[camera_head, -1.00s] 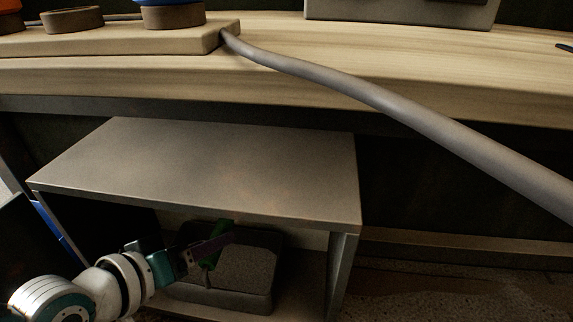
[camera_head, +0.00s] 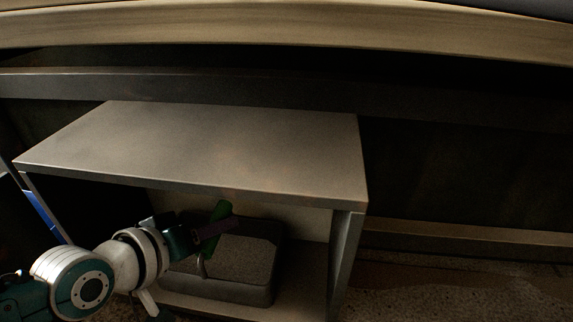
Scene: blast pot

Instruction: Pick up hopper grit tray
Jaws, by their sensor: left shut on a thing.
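The gripper and my arm hide the tray's left side. I cannot tell whether the tray's underside is clear of the shelf. My right gripper is not in view.
The stand's flat top (camera_head: 230,150) is bare and lies close above my left gripper. Its right leg (camera_head: 343,262) is just right of the tray. A wooden bench top (camera_head: 300,28) runs across above. Gravelly floor (camera_head: 450,295) lies to the right.

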